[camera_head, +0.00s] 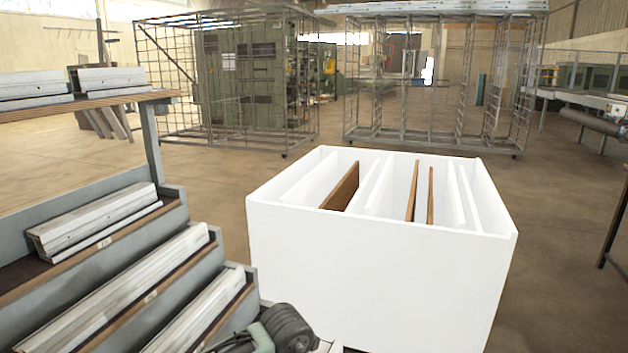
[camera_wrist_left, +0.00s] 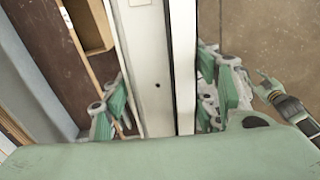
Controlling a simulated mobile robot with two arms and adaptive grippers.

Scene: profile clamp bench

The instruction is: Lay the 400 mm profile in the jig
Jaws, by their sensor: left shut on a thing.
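In the left wrist view, my left gripper (camera_wrist_left: 162,95) is shut on a pale profile (camera_wrist_left: 150,60). Its green fingers lie on both sides of the profile, which runs up out of the picture. The profile's length cannot be read. In the head view, part of my left arm and hand (camera_head: 272,334) shows at the bottom edge, beside the rack; its fingertips and most of the held profile are out of sight. I cannot make out the jig in either view.
A stepped rack (camera_head: 228,262) at left holds several pale profiles (camera_head: 130,275) on brown-lined shelves. A white open box (camera_head: 375,270) with upright dividers and brown boards stands right of it. Wire cages (camera_head: 440,80) stand behind.

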